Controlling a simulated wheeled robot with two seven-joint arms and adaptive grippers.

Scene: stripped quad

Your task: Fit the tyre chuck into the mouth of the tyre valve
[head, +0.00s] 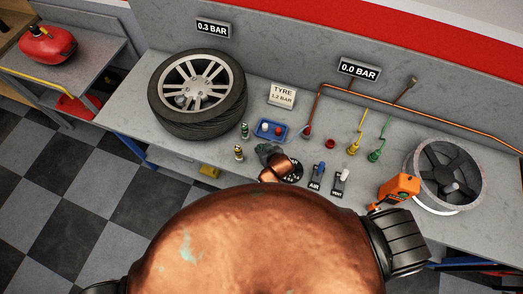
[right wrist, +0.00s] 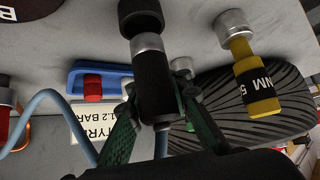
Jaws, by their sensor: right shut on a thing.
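My right gripper (head: 265,149) is over the middle of the bench in the head view. In the right wrist view its green fingers (right wrist: 155,92) are shut on a black cylinder with silver bands, seemingly the tyre chuck (right wrist: 147,43); its black end points toward the top of the picture. The chuck is largely hidden in the head view. The tyre (head: 197,93) lies on the bench to the left, around a silver wheel. A small pale stub (head: 181,101) on that wheel may be the tyre valve; I cannot make out its mouth. My left gripper is not in view.
A yellow fitting (head: 239,152) and a green fitting (head: 244,130) stand between gripper and tyre. A blue tray (head: 260,132) and a tyre sign (head: 282,96) are behind. AIR lever (head: 318,170), orange device (head: 399,189) and grey wheel (head: 450,174) stand right.

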